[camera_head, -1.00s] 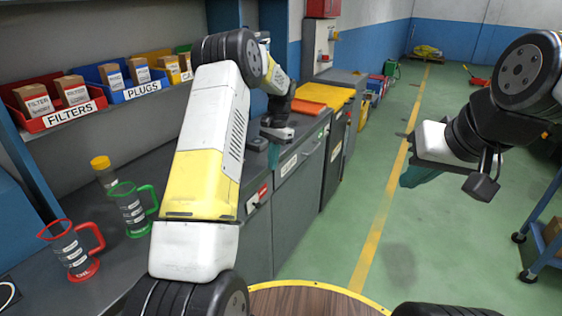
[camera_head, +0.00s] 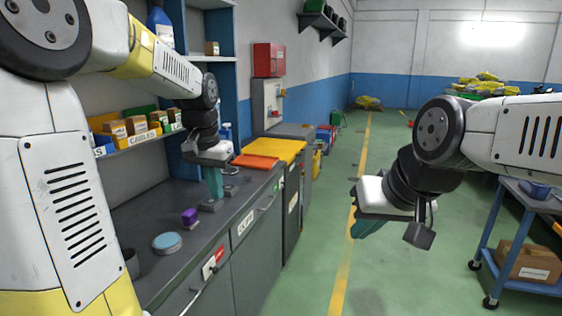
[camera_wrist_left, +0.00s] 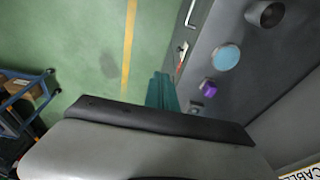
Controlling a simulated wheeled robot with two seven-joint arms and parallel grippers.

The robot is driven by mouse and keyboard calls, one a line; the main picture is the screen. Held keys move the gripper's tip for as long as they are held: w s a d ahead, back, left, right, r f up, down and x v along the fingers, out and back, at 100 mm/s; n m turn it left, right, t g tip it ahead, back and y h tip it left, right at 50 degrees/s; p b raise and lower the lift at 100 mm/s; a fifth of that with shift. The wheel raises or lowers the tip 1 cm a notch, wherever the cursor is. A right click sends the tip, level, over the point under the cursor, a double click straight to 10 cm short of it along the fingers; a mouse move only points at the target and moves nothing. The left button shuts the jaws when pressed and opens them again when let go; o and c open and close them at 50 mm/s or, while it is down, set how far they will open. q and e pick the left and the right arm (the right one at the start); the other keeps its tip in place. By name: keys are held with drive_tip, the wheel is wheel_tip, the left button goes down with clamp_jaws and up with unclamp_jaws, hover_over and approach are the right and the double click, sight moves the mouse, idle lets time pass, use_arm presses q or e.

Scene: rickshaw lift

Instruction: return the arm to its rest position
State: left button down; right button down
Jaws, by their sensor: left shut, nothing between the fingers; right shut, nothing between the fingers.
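My left arm comes in from the left in the head view and reaches forward over the grey workbench. My left gripper (camera_head: 215,184) hangs above the bench with its teal fingers together and empty. The fingers also show in the left wrist view (camera_wrist_left: 161,92). My right gripper (camera_head: 368,226) is at the right over the green floor, its teal fingers shut and empty, pointing down and left.
A purple block (camera_head: 190,217) and a light blue round tin (camera_head: 167,243) stand on the workbench (camera_head: 150,208). Labelled bins (camera_head: 148,137) fill the shelf behind. An orange cloth (camera_head: 255,161) lies farther along. A blue cart (camera_head: 497,237) stands right. The floor between is open.

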use_arm(q)
drive_tip(key=s+d+r+n+t+h, duration=0.1)
drive_tip(key=s+d+r+n+t, duration=0.1)
drive_tip(key=s, duration=1.7)
drive_tip(key=shift+s+n+t+h, duration=0.15)
drive_tip(key=shift+n+t+h, duration=0.25)
drive_tip(key=shift+t, duration=0.5)
